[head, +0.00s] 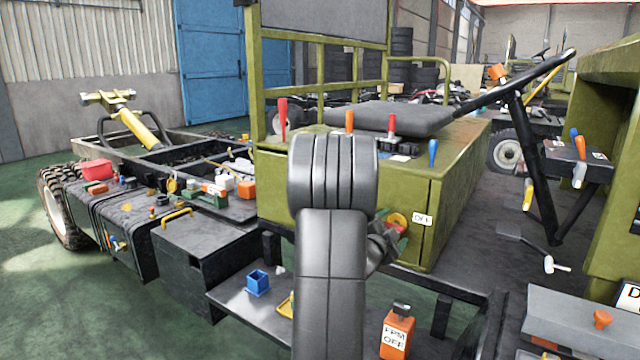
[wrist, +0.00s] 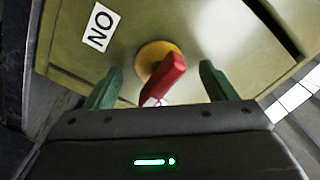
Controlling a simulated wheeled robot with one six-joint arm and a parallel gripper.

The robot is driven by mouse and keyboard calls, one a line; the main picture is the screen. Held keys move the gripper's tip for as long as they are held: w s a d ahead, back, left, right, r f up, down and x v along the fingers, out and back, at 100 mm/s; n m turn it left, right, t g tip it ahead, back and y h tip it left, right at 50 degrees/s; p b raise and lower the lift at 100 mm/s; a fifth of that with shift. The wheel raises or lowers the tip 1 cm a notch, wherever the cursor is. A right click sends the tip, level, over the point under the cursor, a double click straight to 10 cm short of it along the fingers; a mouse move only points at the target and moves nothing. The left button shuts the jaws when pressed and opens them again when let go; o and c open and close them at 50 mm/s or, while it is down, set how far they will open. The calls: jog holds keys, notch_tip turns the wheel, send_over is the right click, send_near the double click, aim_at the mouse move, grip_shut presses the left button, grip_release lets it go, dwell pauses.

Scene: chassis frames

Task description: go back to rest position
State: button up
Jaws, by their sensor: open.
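In the wrist view, my gripper (wrist: 160,69) is open, with its two green fingers apart. A red switch handle (wrist: 164,82) on a round yellow base (wrist: 153,58) lies between the fingers in the picture, with a gap on both sides. The switch sits on an olive-green panel (wrist: 215,35). In the head view, my dark grey arm fills the centre and hides most of the gripper (head: 384,244). The yellow switch base (head: 397,219) shows just to the right of the arm, on the olive box's front.
Coloured levers, including a red one (head: 282,118) and a blue one (head: 433,152), stand on the olive box around a black seat (head: 390,117). A low shelf holds a blue open box (head: 257,283) and an orange bottle (head: 396,335). A black steering column (head: 530,150) stands at right.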

jog(key=m+b, duration=0.1)
jog(key=m, duration=0.5)
jog(key=shift+s+a, duration=0.1)
jog(key=shift+a, duration=0.05)
jog(key=shift+s+a, duration=0.15)
jog(key=shift+s, duration=0.1)
jog(key=shift+s+r, duration=0.1)
jog(key=shift+s, duration=0.05)
